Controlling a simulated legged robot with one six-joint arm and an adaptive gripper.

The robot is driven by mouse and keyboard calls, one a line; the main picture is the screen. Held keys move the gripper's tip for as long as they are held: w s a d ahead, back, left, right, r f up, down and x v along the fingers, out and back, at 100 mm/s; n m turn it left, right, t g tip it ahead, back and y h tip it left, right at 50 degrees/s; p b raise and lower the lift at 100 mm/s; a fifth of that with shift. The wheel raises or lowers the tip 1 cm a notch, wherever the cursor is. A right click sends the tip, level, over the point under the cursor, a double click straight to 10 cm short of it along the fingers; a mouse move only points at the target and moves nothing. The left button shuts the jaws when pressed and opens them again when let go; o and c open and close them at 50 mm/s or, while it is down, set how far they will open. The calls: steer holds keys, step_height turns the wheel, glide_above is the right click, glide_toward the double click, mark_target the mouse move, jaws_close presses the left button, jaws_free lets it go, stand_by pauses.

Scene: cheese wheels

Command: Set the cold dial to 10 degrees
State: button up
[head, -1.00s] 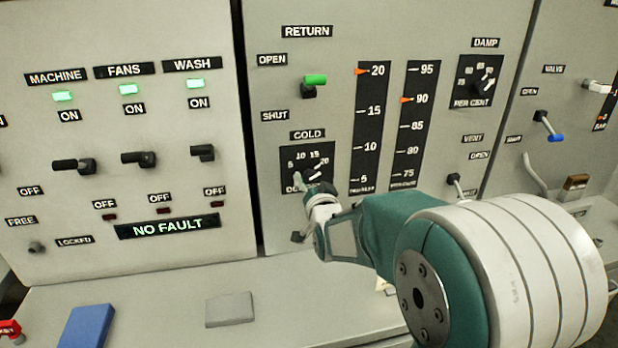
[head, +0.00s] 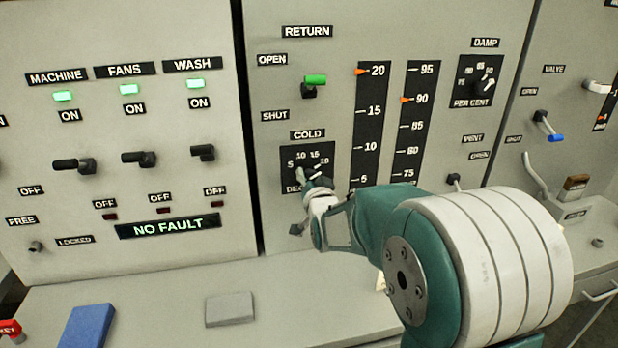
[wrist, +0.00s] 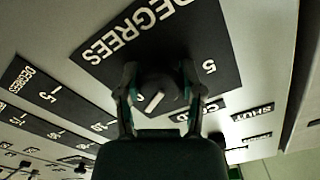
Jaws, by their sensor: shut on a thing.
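The cold dial's black plate (head: 291,159) is on the middle panel under the COLD label, with marks 5, 10, 15 and 20. My gripper (head: 305,174) reaches it from the lower right and covers its lower part. In the wrist view the dial's dark knob with a white pointer line (wrist: 153,102) sits between the two fingers of my gripper (wrist: 158,92), which are shut on it. The pointer line is short and slanted. Which mark it points to I cannot tell, as the fingers hide part of the scale.
The green-tipped RETURN lever (head: 314,80) is above the dial. Two scales with orange markers, one of them the left scale (head: 369,130), stand to its right. The DAMP dial (head: 474,83) is farther right. A blue block (head: 87,326) and a grey block (head: 230,308) lie on the ledge below.

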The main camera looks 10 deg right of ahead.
steer(key=shift+n, duration=0.3)
steer(key=n, duration=0.3)
steer(key=shift+n, duration=0.3)
steer(key=n, duration=0.3)
steer(key=shift+d+n, duration=0.1)
steer(key=shift+n, duration=0.2)
steer(key=n, duration=0.4)
steer(key=shift+r, duration=0.1)
steer(key=shift+n, duration=2)
steer(key=o, duration=0.9)
steer(key=shift+o, duration=1.3)
steer(key=shift+w, duration=0.1)
